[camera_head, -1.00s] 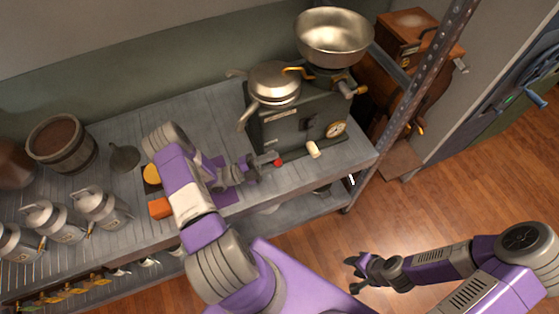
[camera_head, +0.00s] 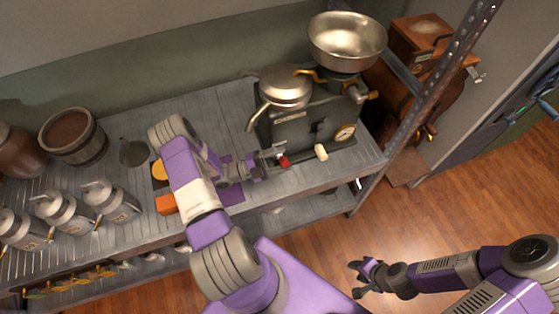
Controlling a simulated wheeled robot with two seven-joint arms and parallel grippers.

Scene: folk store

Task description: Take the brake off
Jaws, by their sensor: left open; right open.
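A dark green machine (camera_head: 300,132) with a metal bowl (camera_head: 346,42) on top and silver spouts stands at the right end of the grey shelf. A small red knob (camera_head: 284,162) is low on its front, left of a cream handle (camera_head: 321,152) and a round dial (camera_head: 345,132). No part is labelled as the brake that I can read. My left gripper (camera_head: 272,164) is open right beside the red knob, on its left; I cannot tell whether they touch. My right gripper (camera_head: 360,277) is open and empty above the wooden floor.
Metal cans (camera_head: 112,201), a funnel (camera_head: 133,152) and a wooden bucket (camera_head: 73,136) stand on the shelf's left. An orange block (camera_head: 166,204) lies near my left arm. A metal post (camera_head: 440,82) rises right of the machine. Open floor (camera_head: 455,195) lies at right.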

